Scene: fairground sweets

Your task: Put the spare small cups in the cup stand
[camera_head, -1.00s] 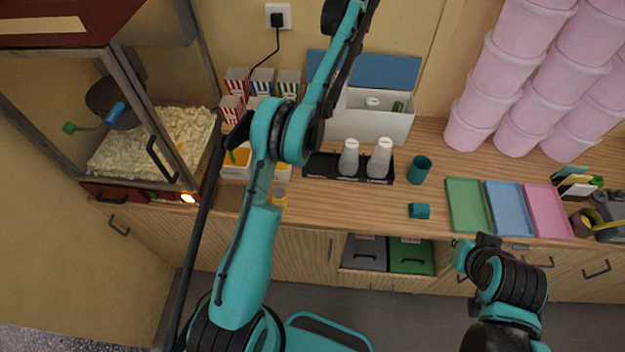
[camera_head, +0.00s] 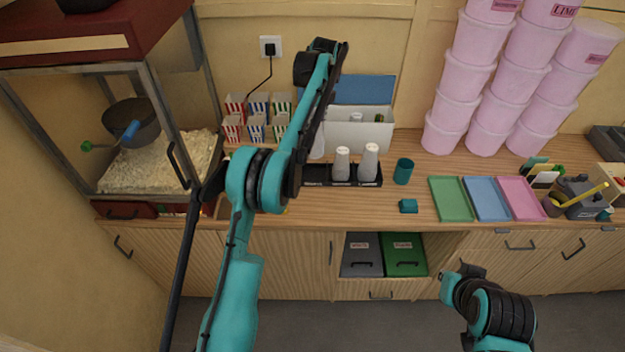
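A long black stand (camera_head: 316,176) lies on the counter behind my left arm, its left end partly covered. Two white tapered pieces, which look like upside-down small cups or stacks of them, stand upright in it: one in the middle (camera_head: 341,165) and one at the right (camera_head: 369,162). Another white piece (camera_head: 317,147) shows beside my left arm, farther back; I cannot tell whether it is held or standing. My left arm rises across the view, and its fingers cannot be made out. My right arm is low at the right, away from the counter top; its fingers are unclear.
Striped cartons (camera_head: 257,118) stand at the back left by the popcorn machine (camera_head: 160,160). A white box (camera_head: 360,135) with a blue lid is behind the stand. A teal cup (camera_head: 403,171), a teal block (camera_head: 408,206) and a green tray (camera_head: 451,199) are right. Pink tubs (camera_head: 460,85) are stacked behind.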

